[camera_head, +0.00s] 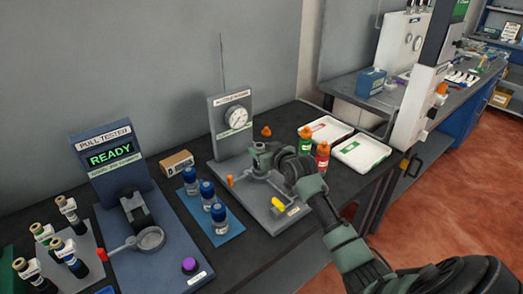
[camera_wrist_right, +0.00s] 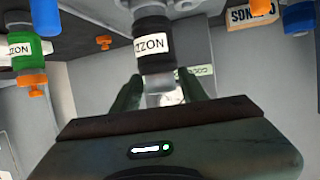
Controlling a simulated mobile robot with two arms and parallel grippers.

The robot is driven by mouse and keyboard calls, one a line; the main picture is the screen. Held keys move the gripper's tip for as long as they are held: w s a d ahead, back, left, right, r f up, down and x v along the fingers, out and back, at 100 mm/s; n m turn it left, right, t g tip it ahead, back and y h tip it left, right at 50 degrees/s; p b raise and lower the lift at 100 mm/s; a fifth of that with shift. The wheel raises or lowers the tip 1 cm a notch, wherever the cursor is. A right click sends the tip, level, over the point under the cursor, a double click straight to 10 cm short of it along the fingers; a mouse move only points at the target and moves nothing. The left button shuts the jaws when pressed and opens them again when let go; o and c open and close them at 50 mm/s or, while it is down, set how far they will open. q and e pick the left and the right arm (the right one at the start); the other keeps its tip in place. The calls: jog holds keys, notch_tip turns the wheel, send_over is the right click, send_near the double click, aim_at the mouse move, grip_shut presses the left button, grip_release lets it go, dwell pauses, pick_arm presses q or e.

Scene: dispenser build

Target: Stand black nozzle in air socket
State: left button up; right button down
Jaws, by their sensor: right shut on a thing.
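My right gripper (camera_head: 264,153) is at the grey station with the gauge in the head view. In the right wrist view, which looks upside down, its fingers (camera_wrist_right: 158,93) are shut on the clear end of the black nozzle (camera_wrist_right: 153,45). The nozzle has a white label and points away from the gripper. Its far end is at a grey metal round fitting (camera_wrist_right: 178,6), probably the air socket. I cannot tell whether it is inside or just touching. In the head view the gripper and wrist hide the nozzle. My left gripper is out of view.
The gauge panel (camera_head: 234,120) rises behind the gripper. Green (camera_head: 305,144) and red (camera_head: 322,160) bottle-like parts with orange tops stand just right. White trays (camera_head: 362,150) lie beyond. Blue-capped bottles (camera_head: 207,192) stand left, near the pull tester (camera_head: 110,160).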

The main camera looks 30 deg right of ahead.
jog(key=shift+r+p, duration=0.25)
jog(key=shift+p, duration=0.05)
jog(key=shift+f+b, duration=0.45)
jog(key=shift+f, duration=0.25)
dwell(0.5)
jog(key=c, duration=1.1)
grip_release()
jog(key=shift+o, duration=0.2)
jog(key=shift+s+f, duration=0.1)
jog(key=shift+f, duration=0.2)
jog(key=p+v, duration=1)
jog(key=v, duration=0.1)
jog(key=shift+r, duration=0.15)
jog(key=shift+a, duration=0.1)
